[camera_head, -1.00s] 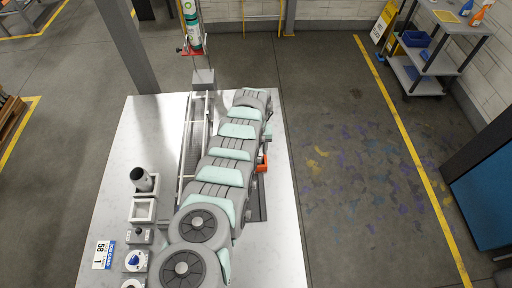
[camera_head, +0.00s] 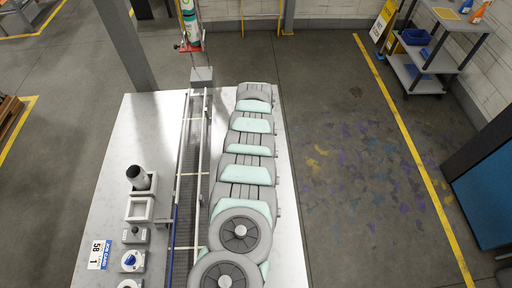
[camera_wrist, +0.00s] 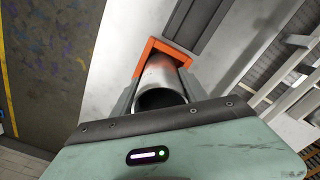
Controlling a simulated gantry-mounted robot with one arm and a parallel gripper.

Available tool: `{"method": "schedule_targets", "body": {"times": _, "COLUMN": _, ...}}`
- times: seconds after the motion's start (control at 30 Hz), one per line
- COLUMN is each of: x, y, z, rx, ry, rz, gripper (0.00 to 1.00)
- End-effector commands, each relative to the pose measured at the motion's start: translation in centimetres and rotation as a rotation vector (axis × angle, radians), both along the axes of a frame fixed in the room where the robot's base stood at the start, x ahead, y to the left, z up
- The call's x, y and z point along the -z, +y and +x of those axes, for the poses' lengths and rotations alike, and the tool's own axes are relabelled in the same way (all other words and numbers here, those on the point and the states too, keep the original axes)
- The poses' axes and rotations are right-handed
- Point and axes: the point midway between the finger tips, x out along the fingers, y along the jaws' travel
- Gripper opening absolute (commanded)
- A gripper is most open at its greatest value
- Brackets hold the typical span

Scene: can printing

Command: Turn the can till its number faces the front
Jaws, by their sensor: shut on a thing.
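A bare silver can (camera_wrist: 162,82) shows in the wrist view, its dark open end towards the camera. My gripper (camera_wrist: 161,90) is shut on it, with one grey finger on each side. An orange bracket (camera_wrist: 152,46) surrounds the can's far end; whether they touch is unclear. No number shows on the visible part of the can. In the head view my arm hides the gripper and this can. A job card (camera_head: 98,254) with the figures 58 and 1 lies at the table's left edge.
A conveyor (camera_head: 190,170) with rails runs left of my arm. A dark-mouthed metal cylinder (camera_head: 139,178), a white square frame (camera_head: 140,209) and a blue-knobbed unit (camera_head: 132,261) line the left side. The metal table (camera_head: 110,150) has bare room at upper left.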

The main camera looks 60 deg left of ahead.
Motion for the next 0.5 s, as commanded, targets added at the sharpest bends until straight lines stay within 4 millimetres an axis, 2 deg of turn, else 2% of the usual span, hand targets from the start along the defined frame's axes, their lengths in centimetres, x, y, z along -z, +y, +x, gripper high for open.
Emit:
{"method": "schedule_targets", "body": {"times": 0.2, "x": 0.05, "y": 0.03, "z": 0.05, "rx": -0.081, "ry": -0.001, "rz": 0.000, "gripper": 0.14}}
{"method": "schedule_targets", "body": {"times": 0.43, "x": -0.03, "y": 0.02, "z": 0.03, "rx": -0.086, "ry": 0.000, "rz": 0.000, "gripper": 0.14}}
{"method": "schedule_targets", "body": {"times": 0.47, "x": -0.03, "y": 0.02, "z": 0.03, "rx": -0.085, "ry": 0.000, "rz": 0.000, "gripper": 0.54}}
{"method": "schedule_targets", "body": {"times": 0.5, "x": -0.03, "y": 0.02, "z": 0.03, "rx": -0.085, "ry": 0.000, "rz": 0.000, "gripper": 0.57}}
